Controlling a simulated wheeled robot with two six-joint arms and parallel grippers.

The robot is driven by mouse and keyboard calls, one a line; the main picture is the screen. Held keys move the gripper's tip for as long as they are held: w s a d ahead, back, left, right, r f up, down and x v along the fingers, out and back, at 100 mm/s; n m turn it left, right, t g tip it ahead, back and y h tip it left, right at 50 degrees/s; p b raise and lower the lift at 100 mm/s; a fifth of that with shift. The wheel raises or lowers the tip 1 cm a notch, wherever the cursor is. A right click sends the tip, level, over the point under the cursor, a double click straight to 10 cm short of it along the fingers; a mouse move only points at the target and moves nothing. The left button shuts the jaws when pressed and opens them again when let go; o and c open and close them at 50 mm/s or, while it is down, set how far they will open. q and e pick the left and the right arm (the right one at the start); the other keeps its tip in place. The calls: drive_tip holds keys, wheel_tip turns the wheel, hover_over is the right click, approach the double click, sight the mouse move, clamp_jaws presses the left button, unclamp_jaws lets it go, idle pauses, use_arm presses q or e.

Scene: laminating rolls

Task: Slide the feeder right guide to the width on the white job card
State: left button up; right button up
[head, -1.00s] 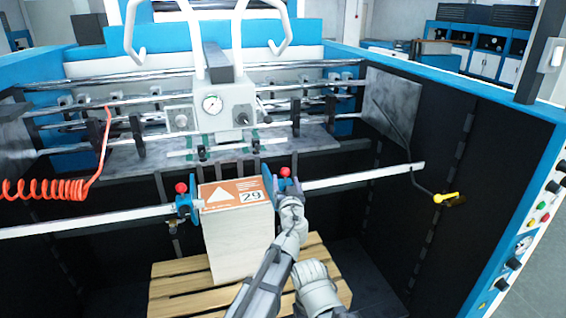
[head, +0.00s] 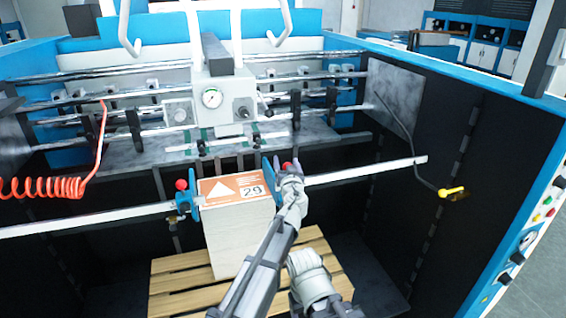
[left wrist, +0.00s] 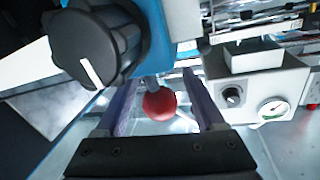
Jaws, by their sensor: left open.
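The feeder right guide (head: 268,174) is a blue block with a red ball knob (head: 287,166) at the right edge of the paper stack; my gripper mostly hides it in the head view. My left gripper (head: 291,172) is at the guide. In the left wrist view its open fingers (left wrist: 165,98) stand on either side of the red ball knob (left wrist: 160,104); I cannot tell whether they touch it. A black dial with a white mark (left wrist: 95,45) is beside the blue guide body (left wrist: 157,35). A white patch reading 29 (head: 252,191) lies on the stack's orange top sheet.
The left guide (head: 184,200), also with a red knob, stands at the stack's left edge. A gauge unit (head: 222,100) is behind; a wooden pallet (head: 180,285) is below.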

use_arm(q)
drive_tip(key=shift+c, duration=0.2)
clamp_jaws()
idle(0.4)
drive_tip(key=shift+d, duration=0.1)
idle(0.8)
